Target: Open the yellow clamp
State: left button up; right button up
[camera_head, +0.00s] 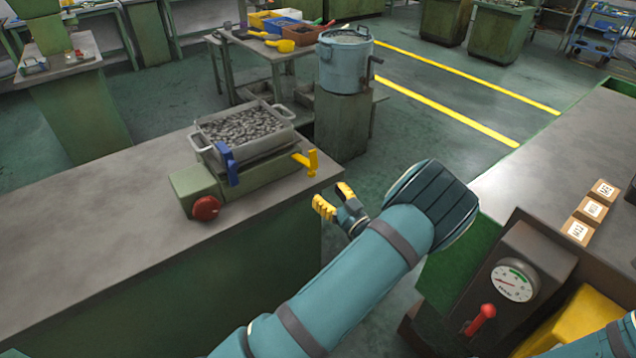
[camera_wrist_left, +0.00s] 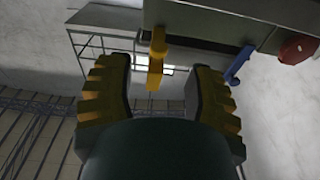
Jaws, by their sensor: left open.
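The yellow clamp (camera_head: 308,160) is on the right end of the green fixture (camera_head: 255,180) that carries a metal tray (camera_head: 272,142) of small dark parts. My left gripper (camera_head: 334,198) is open and empty, in front of and below the clamp, just off the bench edge. In the left wrist view the clamp (camera_wrist_left: 157,55) hangs in line with the gap between the open fingers (camera_wrist_left: 158,80). It looks beyond the fingertips, and no contact shows. A blue clamp (camera_head: 228,164) stands at the fixture's front; it also shows in the left wrist view (camera_wrist_left: 239,64). My right gripper is out of view.
A red knob (camera_head: 206,208) sits on the fixture's left end. A large pot (camera_head: 345,60) stands on a green pedestal behind. At the right are a gauge (camera_head: 515,280), a red lever (camera_head: 480,318) and labelled boxes (camera_head: 592,210). Bench left of the fixture is clear.

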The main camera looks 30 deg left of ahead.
pick_arm(q)
jog(key=shift+v, duration=1.9)
jog(key=s+d+f+m+h, duration=0.2)
jog(key=s+f+m+h, duration=0.1)
jog(key=f+h, duration=0.4)
jog(key=s+d+f+m+h, duration=0.25)
jog(key=f+h, duration=0.25)
jog(key=f, duration=0.4)
jog(key=s+d+m+g+h, duration=0.6)
jog(key=s+d+h, duration=0.3)
jog(key=s, duration=0.7)
jog(key=d, duration=0.3)
jog(key=shift+s+d+r+h, duration=0.15)
jog(key=shift+d+h, duration=0.15)
jog(key=shift+c, duration=0.3)
jog(key=shift+c, duration=0.3)
